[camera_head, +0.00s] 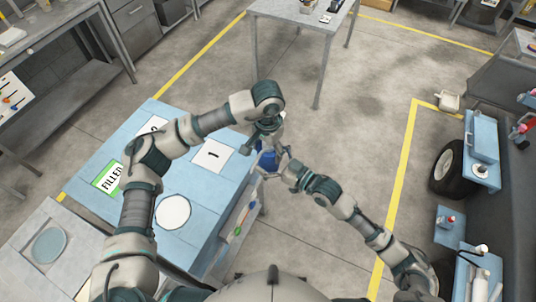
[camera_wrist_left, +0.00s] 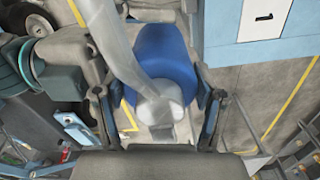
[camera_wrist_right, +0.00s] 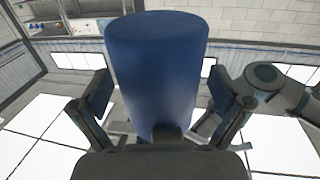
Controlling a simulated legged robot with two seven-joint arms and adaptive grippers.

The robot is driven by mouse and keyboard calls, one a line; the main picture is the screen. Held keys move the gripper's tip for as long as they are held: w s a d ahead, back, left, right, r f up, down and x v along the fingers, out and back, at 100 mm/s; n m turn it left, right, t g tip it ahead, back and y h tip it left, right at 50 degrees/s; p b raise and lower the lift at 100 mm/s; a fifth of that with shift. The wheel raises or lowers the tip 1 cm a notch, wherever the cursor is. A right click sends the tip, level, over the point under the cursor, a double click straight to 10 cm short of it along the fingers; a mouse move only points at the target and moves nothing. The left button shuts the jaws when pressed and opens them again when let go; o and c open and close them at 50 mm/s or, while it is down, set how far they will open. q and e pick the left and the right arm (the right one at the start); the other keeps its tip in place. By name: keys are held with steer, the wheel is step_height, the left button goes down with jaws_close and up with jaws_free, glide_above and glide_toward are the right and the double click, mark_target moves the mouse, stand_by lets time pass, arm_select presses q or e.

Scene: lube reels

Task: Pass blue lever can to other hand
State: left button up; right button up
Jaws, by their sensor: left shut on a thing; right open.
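The blue lever can (camera_head: 268,161) is in the air just right of the blue table's edge, between my two grippers. My left gripper (camera_head: 264,143) is shut on it from above. In the left wrist view the can's blue body (camera_wrist_left: 161,55) and grey top and spout (camera_wrist_left: 122,62) lie between the fingers. My right gripper (camera_head: 283,170) is open just below and right of the can. In the right wrist view the blue body (camera_wrist_right: 157,75) stands between the spread fingers, with a gap beside each. The exact finger contact is hidden in the head view.
The blue table (camera_head: 196,205) at left carries a card marked 1 (camera_head: 212,155), a FILLED card (camera_head: 108,177) and a white disc (camera_head: 173,212). A grey table (camera_head: 300,18) stands at the back. A cart with a black wheel (camera_head: 446,167) is at right. Floor between is clear.

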steer(key=shift+c, duration=0.3)
steer(key=c, duration=1.2)
arm_select(q)
steer(key=o, duration=1.1)
steer(key=shift+c, duration=0.2)
arm_select(e)
steer(key=c, duration=0.4)
arm_select(q)
steer(key=o, duration=0.5)
arm_select(e)
steer(key=shift+o, duration=0.2)
